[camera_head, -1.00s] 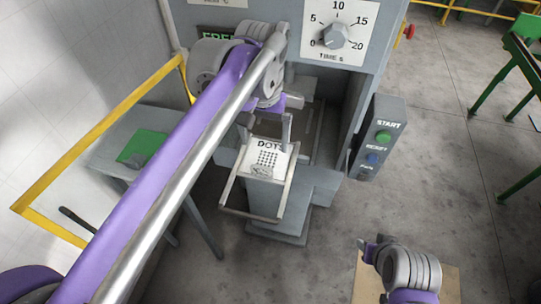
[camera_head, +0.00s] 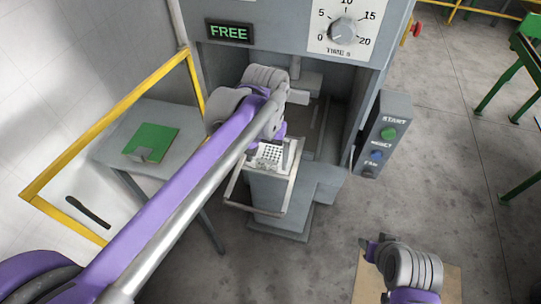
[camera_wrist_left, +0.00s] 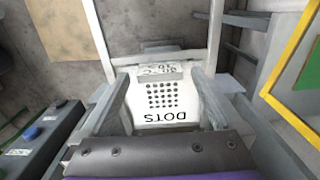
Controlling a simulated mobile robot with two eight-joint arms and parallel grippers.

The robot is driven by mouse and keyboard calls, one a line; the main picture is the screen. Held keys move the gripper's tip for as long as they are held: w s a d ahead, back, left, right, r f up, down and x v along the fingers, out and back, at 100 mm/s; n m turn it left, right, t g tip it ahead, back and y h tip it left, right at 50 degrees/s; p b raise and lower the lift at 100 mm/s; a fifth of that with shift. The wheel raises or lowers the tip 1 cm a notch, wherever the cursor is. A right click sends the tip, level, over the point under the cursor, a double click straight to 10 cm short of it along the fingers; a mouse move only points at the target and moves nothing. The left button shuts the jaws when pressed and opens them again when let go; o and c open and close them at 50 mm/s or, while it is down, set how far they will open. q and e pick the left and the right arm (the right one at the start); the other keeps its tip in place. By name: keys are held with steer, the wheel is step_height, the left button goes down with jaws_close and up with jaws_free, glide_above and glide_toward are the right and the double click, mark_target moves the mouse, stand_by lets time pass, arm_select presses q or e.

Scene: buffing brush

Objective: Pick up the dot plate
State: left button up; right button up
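The dot plate (camera_head: 269,154) is a white plate with a grid of dark dots, on the grey machine's pedestal. My left gripper (camera_head: 279,152) is low over it, and the arm hides part of the plate. In the left wrist view the plate (camera_wrist_left: 160,112) reads "DOTS" and lies between the two fingers of my left gripper (camera_wrist_left: 160,78). The fingers are apart, one on each side; contact with the edges cannot be told. My right gripper (camera_head: 375,243) is at the lower right, away from the plate; its finger gap is unclear.
The machine has a "FREE" display (camera_head: 229,31), a time dial (camera_head: 342,31) and a button box (camera_head: 382,135). A pale metal frame (camera_head: 236,190) surrounds the plate. A grey side table (camera_head: 110,146) with a green sheet (camera_head: 151,139) and a yellow rail (camera_head: 105,119) stand left.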

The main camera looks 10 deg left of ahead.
arm_select(q)
steer(key=c, duration=1.4)
steer(key=shift+r, duration=0.1)
